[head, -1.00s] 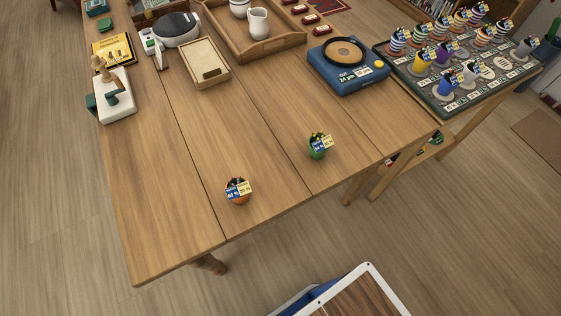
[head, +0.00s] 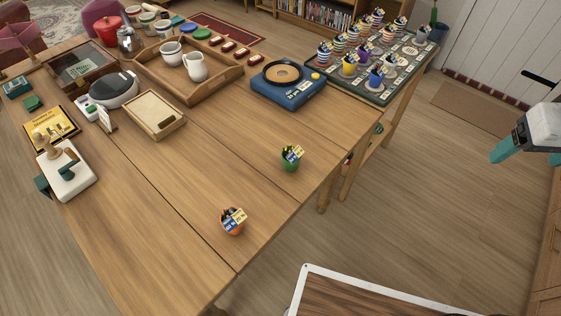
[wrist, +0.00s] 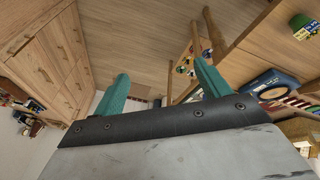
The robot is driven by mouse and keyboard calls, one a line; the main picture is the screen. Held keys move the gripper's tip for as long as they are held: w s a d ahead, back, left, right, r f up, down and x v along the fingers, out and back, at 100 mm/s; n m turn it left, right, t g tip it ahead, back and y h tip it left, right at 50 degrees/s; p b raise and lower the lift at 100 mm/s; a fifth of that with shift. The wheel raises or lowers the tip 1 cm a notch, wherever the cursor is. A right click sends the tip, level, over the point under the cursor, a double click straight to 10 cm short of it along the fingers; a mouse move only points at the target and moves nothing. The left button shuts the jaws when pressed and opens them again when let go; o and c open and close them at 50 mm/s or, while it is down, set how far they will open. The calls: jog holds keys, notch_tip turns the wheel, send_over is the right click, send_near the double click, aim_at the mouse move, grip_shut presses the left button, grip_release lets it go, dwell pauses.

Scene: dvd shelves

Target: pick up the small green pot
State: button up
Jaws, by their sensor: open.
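The small green pot (head: 290,163) stands on the wooden table near its right front edge, with a dark plant and blue and yellow labels on top. It also shows at the upper right of the wrist view (wrist: 299,20). An orange pot (head: 231,227) with similar labels stands nearer the front, to its left. My gripper (head: 526,153) is at the far right of the head view, well apart from the green pot and off the table. Its teal fingers are spread in the wrist view (wrist: 162,86), with nothing between them.
A blue round-topped device (head: 287,95) and a wooden tray (head: 195,94) with white jugs stand behind the green pot. A board (head: 407,68) with several striped pots stands at the back right. The tabletop (head: 225,165) around the two pots is clear. Floor lies between table and gripper.

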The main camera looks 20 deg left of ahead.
jog(key=w+a+f+n+t+y, duration=0.4)
jog(key=w+a+f+n, duration=0.4)
jog(key=w+a+f, duration=0.55)
jog(key=n+g+y, duration=0.5)
jog(key=n+y, duration=0.1)
jog(key=y, duration=0.4)
send_near(296, 156)
jog(key=x, duration=0.4)
jog(key=shift+s+a+r, duration=0.2)
jog(key=shift+s+a, duration=0.1)
jog(key=x, duration=0.7)
jog(key=shift+w+f, duration=0.3)
jog(key=shift+f, duration=0.1)
jog(key=c, duration=1.2)
